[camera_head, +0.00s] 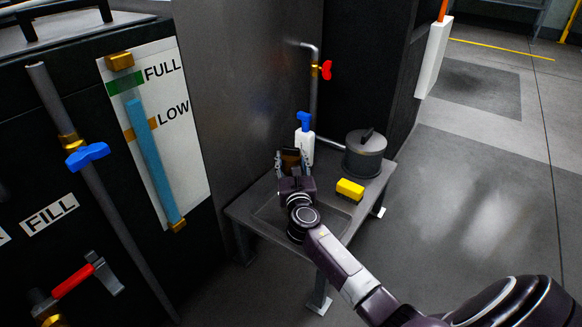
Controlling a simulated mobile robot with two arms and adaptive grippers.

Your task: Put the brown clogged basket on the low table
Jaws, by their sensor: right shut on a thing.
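The low table (349,208) is a small grey table with a recessed top, standing against the dark cabinet. My right gripper (291,160) is over the table's back left part, its arm reaching in from the lower right. Its fingers are shut on a small brown thing, which looks like the brown clogged basket (291,157). My gripper hides much of it, and I cannot tell whether it touches the table top. My left gripper is not in view.
A white bottle with a blue top (304,148) stands at the back. A pipe with a red valve (326,69) rises behind. Open floor lies to the right.

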